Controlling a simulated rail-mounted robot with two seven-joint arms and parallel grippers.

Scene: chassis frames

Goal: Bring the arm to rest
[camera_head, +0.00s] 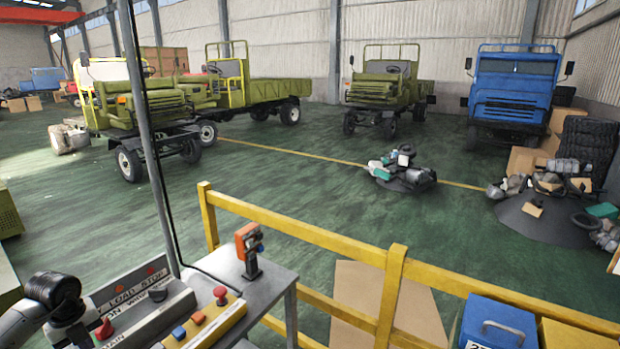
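Part of my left arm, a pale link with a black ribbed joint, comes in at the lower left corner of the head view, beside the control console (200,322). No gripper fingers show on it. My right arm and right gripper are out of view. An orange and dark handheld device (249,250) stands upright on the grey console top, apart from my arm. Nothing is seen held.
The console carries red, blue and orange buttons and a red knob (220,295). A yellow railing (330,240) runs beyond it, with a blue case (495,325) at lower right. Green trucks (385,90), a blue truck (515,90) and parts piles (405,170) stand on the open floor.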

